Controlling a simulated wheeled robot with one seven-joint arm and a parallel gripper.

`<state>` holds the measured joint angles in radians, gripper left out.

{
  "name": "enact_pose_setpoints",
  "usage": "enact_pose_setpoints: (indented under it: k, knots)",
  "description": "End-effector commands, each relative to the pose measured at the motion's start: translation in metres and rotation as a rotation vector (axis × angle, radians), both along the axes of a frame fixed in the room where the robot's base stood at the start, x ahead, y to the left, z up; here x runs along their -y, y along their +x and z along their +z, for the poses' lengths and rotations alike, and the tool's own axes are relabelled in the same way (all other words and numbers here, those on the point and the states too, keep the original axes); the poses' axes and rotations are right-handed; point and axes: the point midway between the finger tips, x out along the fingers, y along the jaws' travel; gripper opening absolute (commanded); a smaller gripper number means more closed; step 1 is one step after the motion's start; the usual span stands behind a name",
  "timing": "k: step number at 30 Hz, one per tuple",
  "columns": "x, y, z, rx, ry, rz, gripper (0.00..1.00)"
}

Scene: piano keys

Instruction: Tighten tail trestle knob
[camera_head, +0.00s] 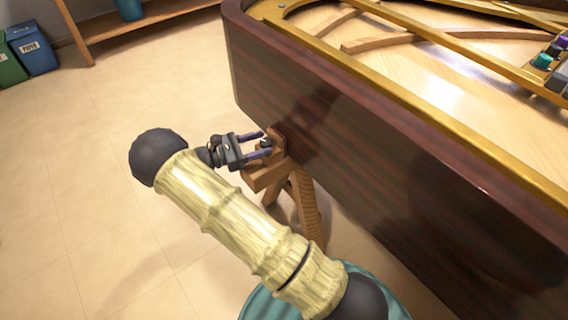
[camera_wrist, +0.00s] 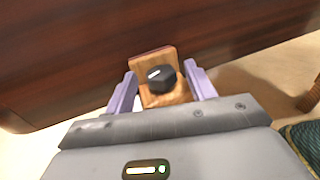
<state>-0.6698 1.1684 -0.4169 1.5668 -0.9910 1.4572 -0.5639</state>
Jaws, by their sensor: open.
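The tail trestle (camera_head: 306,205) is a wooden stand under the tail end of the dark brown piano case (camera_head: 330,125). Its black knob (camera_wrist: 161,79) has a white mark and sits on a small wooden block (camera_wrist: 155,60) against the piano's side. The knob also shows small in the head view (camera_head: 266,143). My gripper (camera_head: 256,144) is open, with its purple fingers on either side of the knob. In the wrist view my gripper (camera_wrist: 158,88) has a visible gap between each finger and the knob.
Gold-edged piano rim and light wooden beams (camera_head: 400,40) lie at the upper right. Blue (camera_head: 32,48) and green (camera_head: 8,62) bins and a wooden shelf (camera_head: 140,22) stand at the back left. The tiled floor (camera_head: 90,130) to the left is clear.

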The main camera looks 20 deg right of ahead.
Motion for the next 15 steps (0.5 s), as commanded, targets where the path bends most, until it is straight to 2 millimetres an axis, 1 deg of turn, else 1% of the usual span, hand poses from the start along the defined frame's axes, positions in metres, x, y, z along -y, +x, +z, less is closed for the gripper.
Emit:
enact_pose_setpoints:
  k: [15]
  knots:
    - [0.0015, -0.0088, -0.0039, -0.002, 0.000, 0.314, 0.55]
